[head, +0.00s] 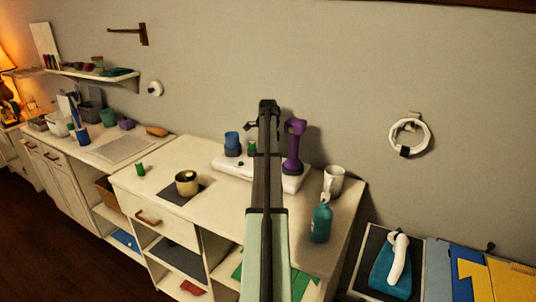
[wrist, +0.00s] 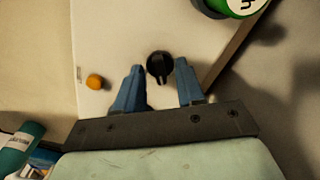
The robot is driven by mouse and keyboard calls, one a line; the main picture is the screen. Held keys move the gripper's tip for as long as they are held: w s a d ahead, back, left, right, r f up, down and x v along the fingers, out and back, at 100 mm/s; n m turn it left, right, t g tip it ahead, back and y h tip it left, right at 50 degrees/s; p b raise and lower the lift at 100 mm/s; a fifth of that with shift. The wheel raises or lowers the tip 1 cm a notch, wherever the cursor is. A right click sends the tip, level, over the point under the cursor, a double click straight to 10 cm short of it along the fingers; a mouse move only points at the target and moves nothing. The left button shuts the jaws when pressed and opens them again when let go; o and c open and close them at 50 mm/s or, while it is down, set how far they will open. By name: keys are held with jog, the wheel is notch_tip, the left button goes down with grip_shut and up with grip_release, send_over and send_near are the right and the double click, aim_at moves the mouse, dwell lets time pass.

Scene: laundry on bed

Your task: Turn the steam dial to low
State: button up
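In the wrist view a black knob (wrist: 160,68), which looks like the steam dial, sits on a pale panel (wrist: 118,30). A narrower black part of it points down in the picture. My gripper (wrist: 160,65) is open, with its two blue fingers on either side of the knob in the picture and a gap visible on each side. I cannot tell how far it is above the panel. I cannot read any dial marking. In the head view my arm covers part of the white base (head: 231,168) on the cabinet, and the knob is not visible there.
In the wrist view a small orange round piece (wrist: 95,81) lies left of the knob, and a green lettered object (wrist: 236,5) is at the upper right. In the head view a purple object (head: 294,145), a teal bottle (head: 321,223) and a white mug (head: 334,179) stand near my arm.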

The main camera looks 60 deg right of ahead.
notch_tip(320, 180, up, 14)
dwell(0.8)
jog(key=shift+w+f, duration=0.1)
jog(key=shift+f, duration=0.05)
dwell(0.4)
